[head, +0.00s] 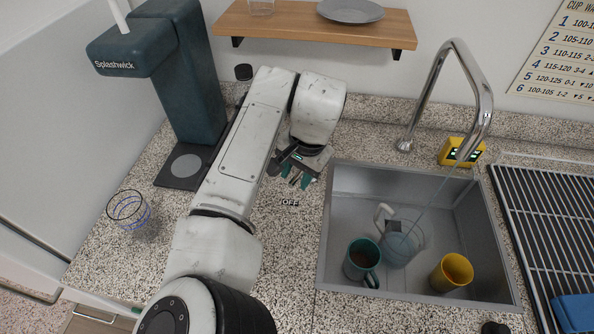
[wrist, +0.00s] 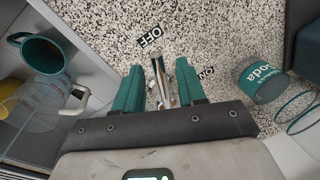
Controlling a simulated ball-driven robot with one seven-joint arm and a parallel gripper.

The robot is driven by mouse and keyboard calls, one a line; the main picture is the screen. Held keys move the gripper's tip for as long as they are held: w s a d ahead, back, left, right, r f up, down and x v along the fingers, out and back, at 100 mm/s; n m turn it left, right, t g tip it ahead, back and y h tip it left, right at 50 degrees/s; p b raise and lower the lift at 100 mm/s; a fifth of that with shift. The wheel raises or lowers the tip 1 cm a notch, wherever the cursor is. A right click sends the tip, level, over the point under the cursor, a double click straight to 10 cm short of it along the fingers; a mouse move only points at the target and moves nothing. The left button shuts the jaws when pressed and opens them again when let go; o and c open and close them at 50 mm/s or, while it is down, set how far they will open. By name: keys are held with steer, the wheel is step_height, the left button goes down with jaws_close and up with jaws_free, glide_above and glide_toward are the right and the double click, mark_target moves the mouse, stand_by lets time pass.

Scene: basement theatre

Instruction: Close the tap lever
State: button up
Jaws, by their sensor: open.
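The tap (head: 481,92) is a chrome gooseneck at the sink's back edge, and a thin stream of water falls from its spout into the sink. The metal tap lever (wrist: 161,80) shows in the wrist view, standing between my fingers, with an OFF label (wrist: 150,38) beyond it and an ON label (wrist: 207,72) to its right. My gripper (head: 300,180) is open over the counter left of the sink, its teal fingers (wrist: 162,70) on either side of the lever. Contact with it is unclear. In the head view my gripper hides the lever; the OFF label (head: 290,203) shows below.
The sink (head: 345,190) holds a teal mug (head: 362,258), a clear jug (head: 398,249) under the stream and a yellow cup (head: 452,272). A dark Splashwick machine (head: 185,90) and a glass (head: 128,210) stand left. A shelf (head: 290,28) hangs above; a drying rack (head: 540,210) lies right.

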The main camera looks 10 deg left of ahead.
jaws_close()
stand_by(0.4)
stand_by(0.4)
